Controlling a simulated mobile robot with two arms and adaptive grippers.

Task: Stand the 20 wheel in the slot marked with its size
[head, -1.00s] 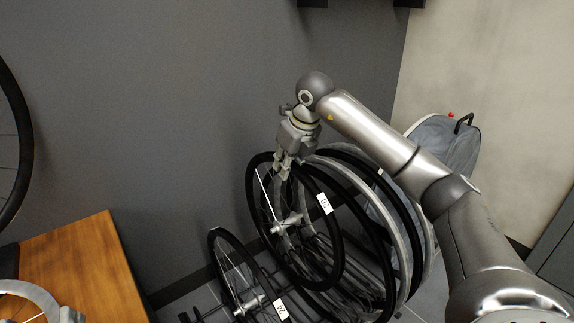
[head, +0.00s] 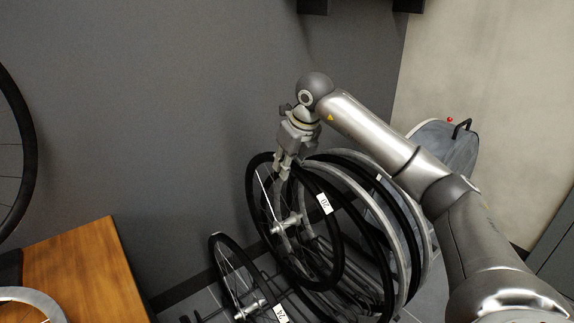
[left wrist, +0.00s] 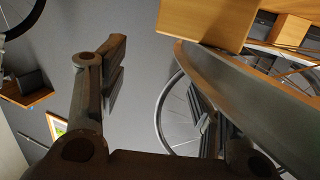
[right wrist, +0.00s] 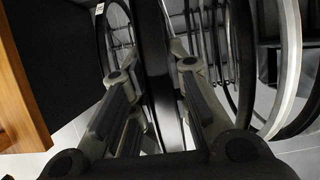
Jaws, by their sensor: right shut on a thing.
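The 20 wheel (head: 324,204), a black-rimmed wheel with a white label, stands upright at the rack in the head view. My right gripper (head: 284,172) is shut on the top of its rim. In the right wrist view, the dark rim (right wrist: 152,60) runs between the fingers.
A smaller labelled black wheel (head: 222,262) stands in front left of the 20 wheel. Several grey and black wheels (head: 405,225) crowd its right. A wooden bench (head: 85,265) is at lower left, with a grey rim (head: 40,296) over it. A grey bag (head: 445,145) stands behind.

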